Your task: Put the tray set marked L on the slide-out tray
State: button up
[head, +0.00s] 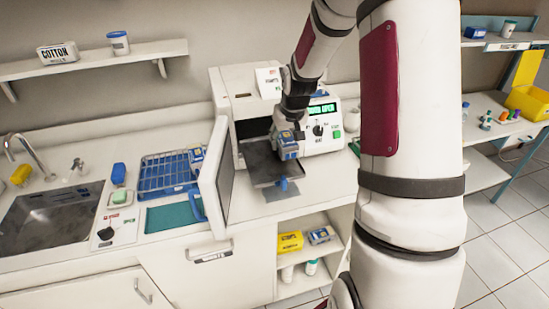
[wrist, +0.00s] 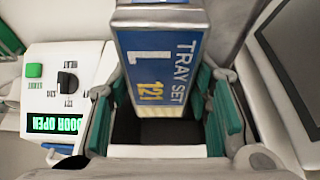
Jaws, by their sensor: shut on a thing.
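The tray set marked L (wrist: 165,75) is a blue and grey pack labelled "TRAY SET L 121". My gripper (wrist: 162,105) is shut on it, with teal-padded fingers on either side. In the head view the tray set (head: 288,149) is over the rear right part of the slide-out tray (head: 262,176), below my gripper (head: 287,130). I cannot tell whether it touches the tray. The dark slide-out tray sticks out of the open sterilizer (head: 322,140) and has a blue front handle. My gripper hides part of the chamber opening.
The sterilizer door (head: 217,175) stands open on the left; the display reads "DOOR OPEN". A similar pack (head: 197,155) is at the blue rack (head: 165,175); another (head: 320,235) lies on the lower shelf beside a yellow box (head: 290,242).

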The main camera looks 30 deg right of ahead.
jog(key=shift+f, duration=3.2)
jog(key=shift+f, duration=0.1)
jog(key=o, duration=1.4)
jog(key=shift+c, duration=0.2)
